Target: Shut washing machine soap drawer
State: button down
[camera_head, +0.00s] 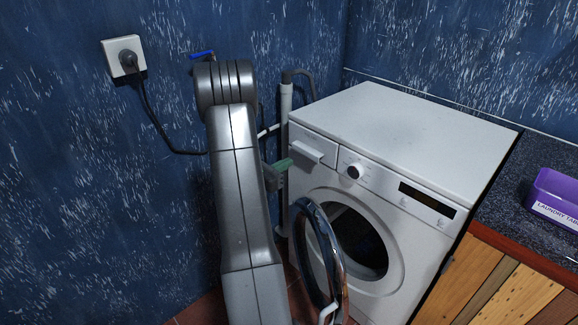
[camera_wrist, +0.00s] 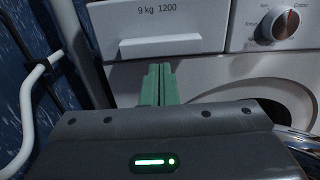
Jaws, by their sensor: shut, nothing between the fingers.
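The white washing machine (camera_head: 375,130) stands against the blue walls. Its soap drawer (camera_head: 308,150) is at the top left of the front, with a ledge-like handle standing out. In the wrist view the drawer (camera_wrist: 155,35) fills the upper middle and reads "9 kg 1200". I cannot tell whether any gap is left behind its front. My gripper (camera_head: 289,163) has green fingers, shut and empty, just below and left of the drawer handle. In the wrist view the gripper fingertips (camera_wrist: 160,66) point at the machine just under the handle; contact is not clear.
The round door (camera_head: 318,255) hangs open at the lower front. A knob (camera_head: 354,172) is right of the drawer. A white pipe (camera_head: 285,150) and hose run left of the machine. A counter (camera_head: 520,200) with a purple box (camera_head: 556,195) is at right.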

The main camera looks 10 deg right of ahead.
jog(key=v, duration=0.8)
jog(key=shift+a, duration=0.15)
jog(key=shift+w+f, duration=0.15)
